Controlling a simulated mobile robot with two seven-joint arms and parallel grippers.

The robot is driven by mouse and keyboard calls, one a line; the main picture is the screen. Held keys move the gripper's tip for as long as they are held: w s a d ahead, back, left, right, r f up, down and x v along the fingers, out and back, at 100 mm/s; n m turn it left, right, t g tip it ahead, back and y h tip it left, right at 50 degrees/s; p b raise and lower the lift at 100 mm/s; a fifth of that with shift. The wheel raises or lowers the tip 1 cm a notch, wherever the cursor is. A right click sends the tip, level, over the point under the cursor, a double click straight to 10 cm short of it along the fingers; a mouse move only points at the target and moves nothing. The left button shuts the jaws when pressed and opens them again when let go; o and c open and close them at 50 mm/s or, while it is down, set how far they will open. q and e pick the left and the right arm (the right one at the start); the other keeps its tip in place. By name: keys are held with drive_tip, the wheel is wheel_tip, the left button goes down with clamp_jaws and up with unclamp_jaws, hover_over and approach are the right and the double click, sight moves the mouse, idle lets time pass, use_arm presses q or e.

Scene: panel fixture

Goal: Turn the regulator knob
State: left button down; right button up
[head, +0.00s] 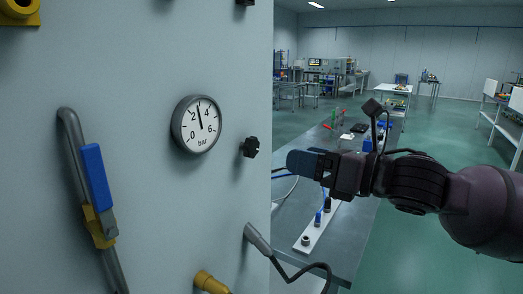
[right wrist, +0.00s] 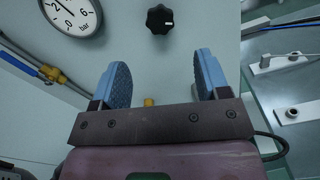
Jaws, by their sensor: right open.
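The regulator knob (head: 250,147) is a small black lobed knob on the pale panel, just right of and below the round pressure gauge (head: 196,124). In the right wrist view the knob (right wrist: 160,19) shows a white mark and lies beyond the fingertips, near the top edge. My right gripper (head: 296,161) is right of the knob in the head view, apart from it. In the right wrist view its two blue fingers (right wrist: 163,75) are spread with nothing between them. The gauge needle points up, between 2 and 4. My left gripper is not in view.
A blue-handled lever (head: 95,177) on a grey pipe is at the panel's left. A grey connector (head: 257,239) with a black cable and a yellow fitting (head: 210,282) stick out below the knob. A workbench (head: 345,235) with parts stands behind my right arm.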

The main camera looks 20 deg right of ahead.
sight(254, 148)
drive_tip(key=shift+x, duration=4.95)
drive_tip(key=shift+c, duration=0.3)
